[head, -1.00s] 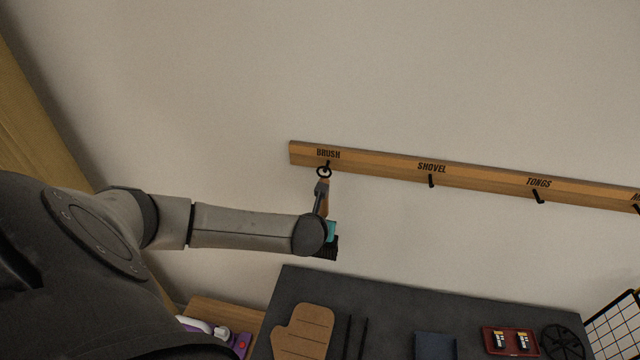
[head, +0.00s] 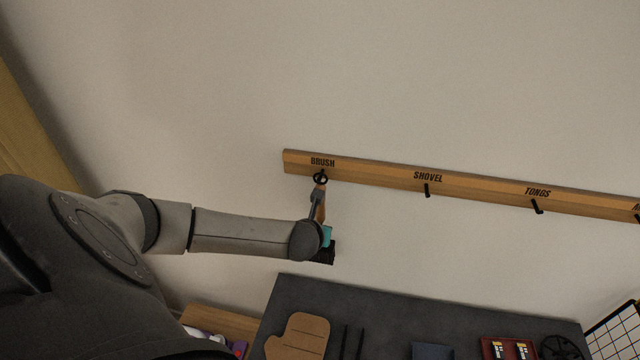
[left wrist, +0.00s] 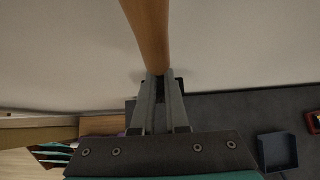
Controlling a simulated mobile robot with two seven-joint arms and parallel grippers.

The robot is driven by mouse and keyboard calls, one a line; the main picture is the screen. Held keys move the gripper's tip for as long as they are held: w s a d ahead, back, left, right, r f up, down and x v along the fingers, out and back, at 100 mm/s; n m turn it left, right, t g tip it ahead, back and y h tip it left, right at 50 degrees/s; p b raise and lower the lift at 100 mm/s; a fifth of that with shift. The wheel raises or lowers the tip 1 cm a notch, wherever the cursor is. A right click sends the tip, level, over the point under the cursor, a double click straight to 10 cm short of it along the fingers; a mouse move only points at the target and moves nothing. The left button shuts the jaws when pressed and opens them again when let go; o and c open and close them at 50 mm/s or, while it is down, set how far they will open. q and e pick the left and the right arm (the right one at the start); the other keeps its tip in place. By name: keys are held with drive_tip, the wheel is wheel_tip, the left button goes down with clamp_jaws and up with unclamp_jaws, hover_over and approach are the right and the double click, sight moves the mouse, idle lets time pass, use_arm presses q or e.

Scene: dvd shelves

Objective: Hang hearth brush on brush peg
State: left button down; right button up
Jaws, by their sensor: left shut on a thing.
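The hearth brush (head: 322,207) hangs down with its ring (head: 320,177) at the top, at the peg under the word BRUSH on the wooden rail (head: 375,180). I cannot tell whether the ring is around the peg or only in front of it. My left gripper (head: 317,196) is shut on the brush's wooden handle below the ring. In the left wrist view the handle (left wrist: 150,35) rises from between the fingers of my left gripper (left wrist: 160,80). The dark bristles (head: 322,256) show below, partly hidden by my arm. My right gripper is not in view.
Pegs labelled SHOVEL (head: 427,190) and TONGS (head: 537,206) are empty along the rail. Below is a dark surface (head: 385,305) with a tan mitt (head: 297,338), two black rods, a blue tray (head: 433,351) and a red tray (head: 507,349). A wire grid (head: 612,330) stands at right.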

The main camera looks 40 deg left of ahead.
use_arm(q)
drive_tip(key=c, duration=1.1)
unclamp_jaws()
drive_tip(key=shift+o, duration=1.3)
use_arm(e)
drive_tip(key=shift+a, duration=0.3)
use_arm(q)
drive_tip(key=shift+s+d+r, duration=0.1)
drive_tip(key=shift+s, duration=0.05)
drive_tip(key=v, duration=1.5)
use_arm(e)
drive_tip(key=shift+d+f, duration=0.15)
